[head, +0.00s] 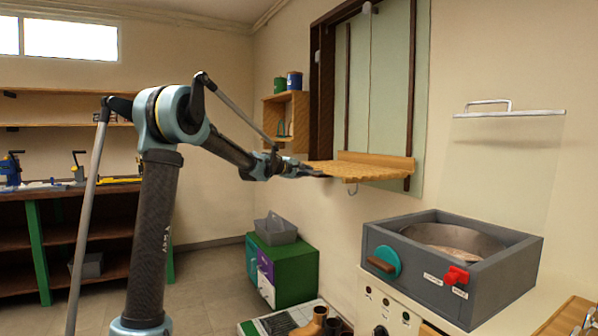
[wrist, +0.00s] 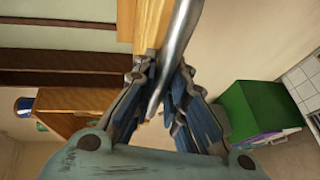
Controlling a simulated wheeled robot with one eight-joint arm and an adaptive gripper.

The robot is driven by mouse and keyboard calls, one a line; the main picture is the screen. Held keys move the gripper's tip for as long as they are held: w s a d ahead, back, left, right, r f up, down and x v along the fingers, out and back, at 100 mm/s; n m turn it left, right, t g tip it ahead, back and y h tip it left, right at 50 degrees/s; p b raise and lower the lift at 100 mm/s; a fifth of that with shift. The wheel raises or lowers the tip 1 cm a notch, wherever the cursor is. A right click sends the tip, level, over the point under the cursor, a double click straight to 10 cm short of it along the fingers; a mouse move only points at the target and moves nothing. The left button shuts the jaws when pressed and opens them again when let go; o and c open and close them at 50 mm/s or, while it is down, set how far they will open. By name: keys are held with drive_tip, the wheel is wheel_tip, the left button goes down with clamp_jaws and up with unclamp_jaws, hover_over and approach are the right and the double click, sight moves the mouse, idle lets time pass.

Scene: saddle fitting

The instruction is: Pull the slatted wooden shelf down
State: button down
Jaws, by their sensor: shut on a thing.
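The slatted wooden shelf (head: 375,173) juts out level from the pale green wall panel in the head view, with a raised wooden strip along its back. My gripper (head: 322,174) is at the shelf's left front edge, shut on it. In the wrist view the wooden shelf (wrist: 146,28) runs up from between the fingers of my gripper (wrist: 157,80). A small hook (head: 351,190) hangs below the shelf.
A grey box with a round pan (head: 450,240) stands below right of the shelf. A small wall shelf with cans (head: 287,115) is behind my gripper. A green cabinet with a grey caddy (head: 285,265) stands below. Open air lies directly under the shelf.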

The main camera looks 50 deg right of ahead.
drive_tip(key=shift+s+a+f, duration=0.1)
drive_tip(key=shift+a+f, duration=0.05)
drive_tip(key=shift+f, duration=0.15)
drive_tip(key=c, duration=1.6)
unclamp_jaws()
drive_tip(key=shift+r, duration=0.1)
drive_tip(key=shift+a, duration=0.3)
drive_tip(key=a+r, duration=0.2)
drive_tip(key=a, duration=0.9)
